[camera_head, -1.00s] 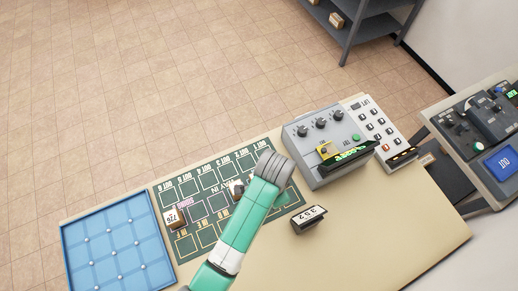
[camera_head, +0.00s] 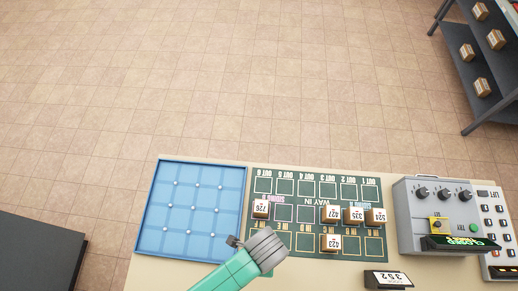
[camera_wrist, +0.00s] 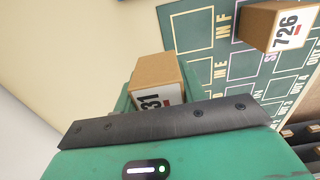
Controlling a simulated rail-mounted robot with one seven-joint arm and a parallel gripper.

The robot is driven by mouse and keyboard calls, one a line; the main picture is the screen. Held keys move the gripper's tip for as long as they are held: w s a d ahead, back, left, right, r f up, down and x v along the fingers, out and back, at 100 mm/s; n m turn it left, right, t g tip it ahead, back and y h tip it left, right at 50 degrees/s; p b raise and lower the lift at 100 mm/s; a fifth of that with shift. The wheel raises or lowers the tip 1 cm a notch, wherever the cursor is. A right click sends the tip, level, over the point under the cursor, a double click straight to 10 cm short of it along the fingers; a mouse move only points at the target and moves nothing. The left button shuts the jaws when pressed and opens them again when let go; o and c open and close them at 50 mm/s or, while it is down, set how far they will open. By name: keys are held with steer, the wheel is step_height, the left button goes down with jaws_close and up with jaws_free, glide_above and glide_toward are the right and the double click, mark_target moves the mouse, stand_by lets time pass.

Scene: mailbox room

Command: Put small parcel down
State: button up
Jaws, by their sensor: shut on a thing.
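A small brown cardboard parcel (camera_wrist: 157,72) with a white label ending in "31" is held in my gripper (camera_wrist: 156,92) in the wrist view. Green finger parts show on both sides of it; part of the label is hidden behind the black bar. In the head view my gripper (camera_head: 235,242) is at the front left of the green mat, near the blue tray, and my wrist hides the held parcel. The green marked mat (camera_head: 284,187) lies on the table. Whether the held parcel touches anything below it I cannot tell.
Parcel 726 (camera_head: 261,209) stands on the mat close to my gripper; several more parcels (camera_head: 331,243) stand on its right half. A blue gridded tray (camera_head: 152,210) lies left. A grey knobbed console (camera_head: 408,215) and a number sign (camera_head: 388,280) are on the right.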

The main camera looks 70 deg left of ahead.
steer(key=shift+s, duration=0.35)
glide_above(283, 213)
steer(key=shift+s+d+f+b, duration=0.1)
steer(key=shift+d+f+b, duration=0.1)
steer(key=shift+f+b, duration=0.4)
steer(key=shift+w+a+f, duration=0.1)
steer(key=shift+a+f, duration=0.05)
steer(key=shift+f, duration=0.8)
steer(key=shift+w+a+f, duration=0.1)
steer(key=shift+f, duration=0.85)
steer(key=shift+f, duration=0.1)
steer(key=o, duration=1)
step_height(283, 213, up, 12)
steer(key=p, duration=0.1)
steer(key=shift+p, duration=0.3)
